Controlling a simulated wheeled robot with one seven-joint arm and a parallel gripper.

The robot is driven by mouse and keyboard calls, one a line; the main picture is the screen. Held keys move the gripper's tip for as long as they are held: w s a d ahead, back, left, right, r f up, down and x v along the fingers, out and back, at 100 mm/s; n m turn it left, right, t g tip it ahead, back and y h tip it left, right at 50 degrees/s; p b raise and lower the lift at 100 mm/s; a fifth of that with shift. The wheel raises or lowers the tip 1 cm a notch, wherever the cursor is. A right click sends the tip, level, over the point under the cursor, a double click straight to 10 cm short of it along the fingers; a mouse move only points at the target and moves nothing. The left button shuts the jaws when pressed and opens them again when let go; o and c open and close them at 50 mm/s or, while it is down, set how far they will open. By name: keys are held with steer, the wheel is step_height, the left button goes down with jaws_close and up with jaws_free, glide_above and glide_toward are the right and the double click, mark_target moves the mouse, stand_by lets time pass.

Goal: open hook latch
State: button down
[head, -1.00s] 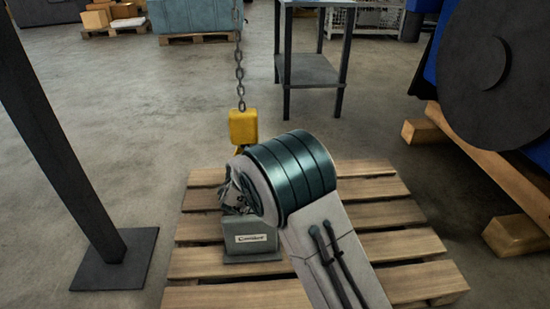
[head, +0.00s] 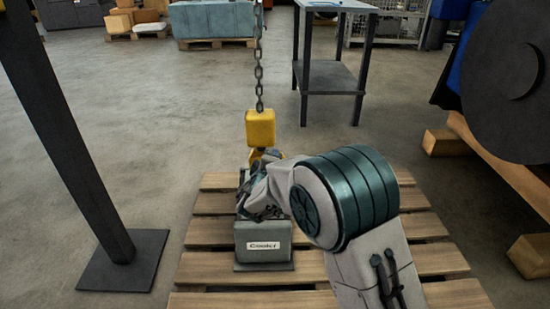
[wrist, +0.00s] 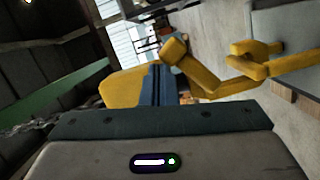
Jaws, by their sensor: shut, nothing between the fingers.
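The yellow hook block (head: 260,128) hangs on a chain in the head view. The hook below it is mostly hidden by my arm. In the wrist view the yellow block (wrist: 112,88) is at left centre, and the yellow curved hook (wrist: 287,64) reaches to the right edge. A yellow piece (wrist: 174,50) angles up just right of my fingers; I cannot tell whether it is the latch. My gripper (wrist: 157,80) is shut and empty, its blue-grey fingertips close to the yellow parts. I cannot tell if they touch.
A grey labelled block (head: 264,241) stands on the wooden pallet (head: 210,233) below the hook. A dark post (head: 75,140) stands left and a metal table (head: 332,75) behind. A large dark wheel (head: 510,90) is at right. The floor at left is open.

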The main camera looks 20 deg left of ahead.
steer(key=s+r+p, duration=0.3)
steer(key=s+r, duration=0.2)
steer(key=s, duration=0.5)
steer(key=shift+s+d+r, duration=0.15)
steer(key=shift+s+d, duration=0.05)
steer(key=shift+d, duration=0.25)
